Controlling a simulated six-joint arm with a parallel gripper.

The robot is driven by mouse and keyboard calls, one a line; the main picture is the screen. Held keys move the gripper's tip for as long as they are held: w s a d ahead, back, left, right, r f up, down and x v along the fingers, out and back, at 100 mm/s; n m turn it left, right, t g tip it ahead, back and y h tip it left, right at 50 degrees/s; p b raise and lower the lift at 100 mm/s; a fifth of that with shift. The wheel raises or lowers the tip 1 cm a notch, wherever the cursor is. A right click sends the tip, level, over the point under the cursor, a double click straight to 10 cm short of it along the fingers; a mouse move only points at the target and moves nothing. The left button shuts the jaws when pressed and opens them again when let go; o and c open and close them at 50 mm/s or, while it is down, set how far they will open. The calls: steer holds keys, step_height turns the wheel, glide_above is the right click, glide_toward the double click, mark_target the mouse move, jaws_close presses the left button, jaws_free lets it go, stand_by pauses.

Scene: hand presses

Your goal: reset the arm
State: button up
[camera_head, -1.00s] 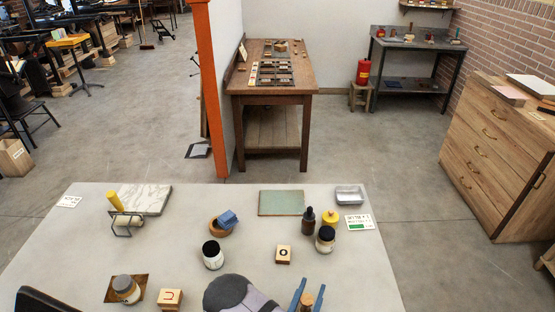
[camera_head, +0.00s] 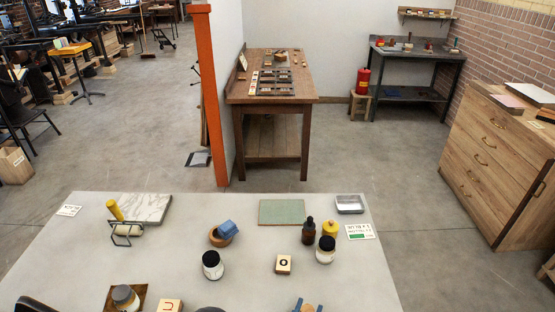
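The rest of my gripper and most of my arm are out of view below; a dark bit of the arm shows at the bottom edge, left of the fingers.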

steer(key=shift+v, duration=1)
steer(key=shift+x, duration=1.35)
steer(key=x, duration=0.3)
steer(key=shift+s+d, duration=0.1)
step_height(320, 180, up, 12)
steer(key=w+a+p, duration=0.1)
steer(key=w+p, duration=0.1)
steer(key=p, duration=0.3)
steer(key=shift+a+h, duration=0.15)
steer(key=shift+h, duration=0.25)
steer(key=shift+w, duration=0.2)
